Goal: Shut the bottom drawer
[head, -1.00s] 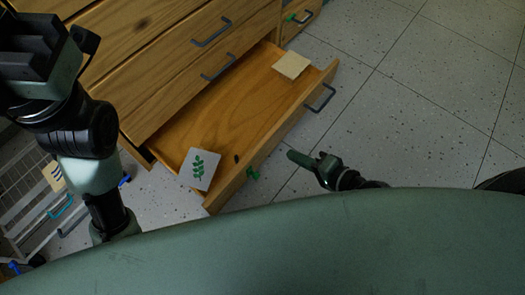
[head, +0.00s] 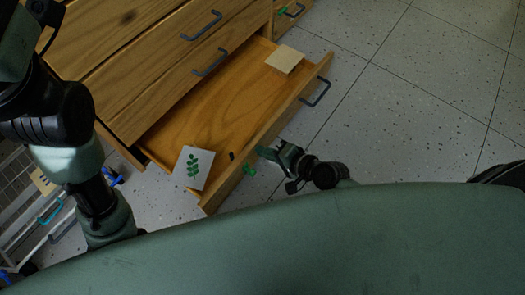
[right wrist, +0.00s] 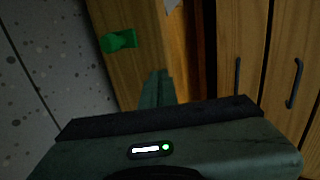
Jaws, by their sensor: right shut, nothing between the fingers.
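The wooden bottom drawer (head: 222,121) stands pulled out from the cabinet in the head view. Its front panel has a dark handle (head: 316,93) and a green tag (head: 249,170). A white card with a green leaf print (head: 192,168) and a plain beige card (head: 285,59) lie on the drawer. My right gripper (head: 262,152) is shut and empty at the drawer front, between tag and handle. In the right wrist view its fingers (right wrist: 157,88) point at the wooden front, beside the tag (right wrist: 119,40); I cannot tell whether they touch. My left arm shows at left, its gripper out of view.
The drawers above, with dark handles (head: 210,62), look shut. Another wooden unit (head: 292,18) adjoins at the top. A wire rack (head: 32,205) stands at lower left, behind my left arm. The speckled floor (head: 410,100) on the right is clear.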

